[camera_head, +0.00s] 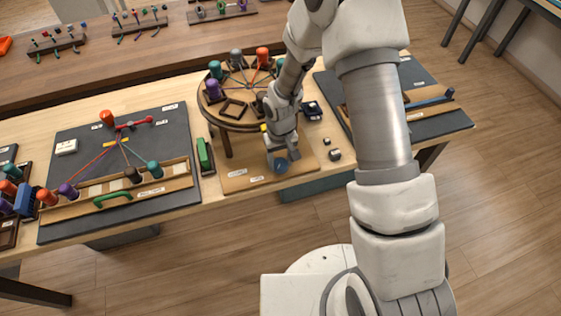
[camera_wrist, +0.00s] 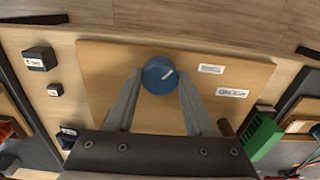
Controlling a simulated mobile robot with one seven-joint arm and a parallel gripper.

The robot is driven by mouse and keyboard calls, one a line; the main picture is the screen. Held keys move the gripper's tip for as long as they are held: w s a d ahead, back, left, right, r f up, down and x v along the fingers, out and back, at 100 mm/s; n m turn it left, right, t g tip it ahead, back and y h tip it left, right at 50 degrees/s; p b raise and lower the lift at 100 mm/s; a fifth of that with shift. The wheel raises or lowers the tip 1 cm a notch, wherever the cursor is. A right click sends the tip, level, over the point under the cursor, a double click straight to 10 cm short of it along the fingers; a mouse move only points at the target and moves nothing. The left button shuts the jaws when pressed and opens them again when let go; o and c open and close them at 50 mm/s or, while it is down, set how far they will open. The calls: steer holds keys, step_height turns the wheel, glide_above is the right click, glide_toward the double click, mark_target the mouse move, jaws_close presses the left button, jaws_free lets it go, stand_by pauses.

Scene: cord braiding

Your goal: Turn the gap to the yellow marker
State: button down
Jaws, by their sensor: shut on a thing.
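A round wooden braiding disc (camera_head: 229,125) stands on legs on the table, with cords running from its centre to several spools in dark square seats around the rim. One seat (camera_head: 233,108) at the front of the disc looks empty. A small yellow patch (camera_head: 264,128), probably the marker, shows at the front right edge, partly behind my arm. A blue knob (camera_head: 281,166) sits on the wooden base board below the disc. My gripper (camera_wrist: 159,82) is shut on this knob, one finger on each side. In the wrist view, the knob's white line points to the upper right.
A green block (camera_head: 205,156) stands left of the base board, and small dark blocks (camera_head: 334,155) lie right of it. A dark mat (camera_head: 75,140) with cords and spools is at left, another mat (camera_head: 440,119) at right. My arm hides the disc's right side.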

mark_target(281, 163)
steer(key=shift+c, duration=1.3)
jaws_free()
step_height(281, 163, up, 18)
steer(key=shift+f, duration=0.25)
